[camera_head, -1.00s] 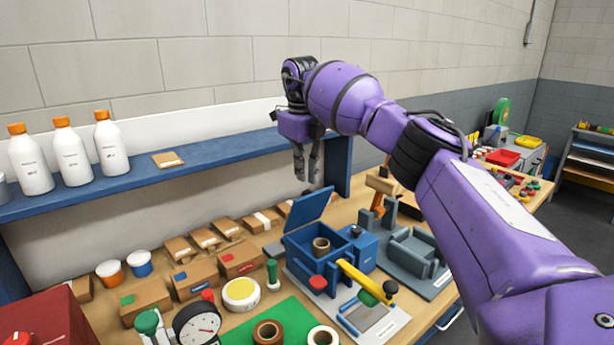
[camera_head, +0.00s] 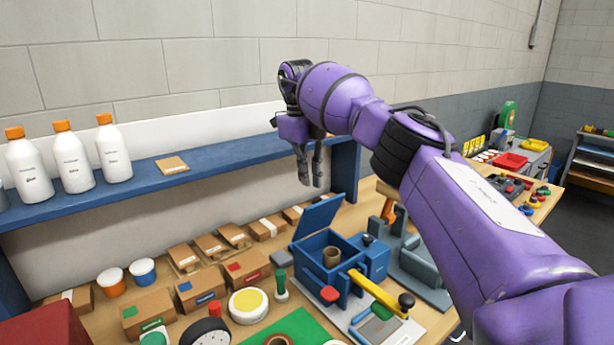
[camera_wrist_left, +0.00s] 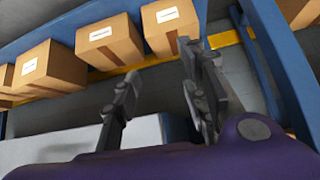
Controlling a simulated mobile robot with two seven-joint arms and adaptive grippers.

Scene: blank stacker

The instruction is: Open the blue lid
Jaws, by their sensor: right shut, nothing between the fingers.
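The blue lid (camera_head: 321,214) stands tilted up on the back of a blue box (camera_head: 318,256), so the box is open. My left gripper (camera_wrist_left: 155,92) shows only in the left wrist view. Its fingers are apart with nothing between them, and it is away from the blue box.
A yellow bar (camera_head: 377,292) lies beside the box. Cardboard boxes (camera_head: 248,266) line the table at left. Bottles (camera_head: 70,157) stand on the blue shelf (camera_head: 130,190). The left wrist view shows cartons (camera_wrist_left: 110,40) on a blue rack and a yellow floor line.

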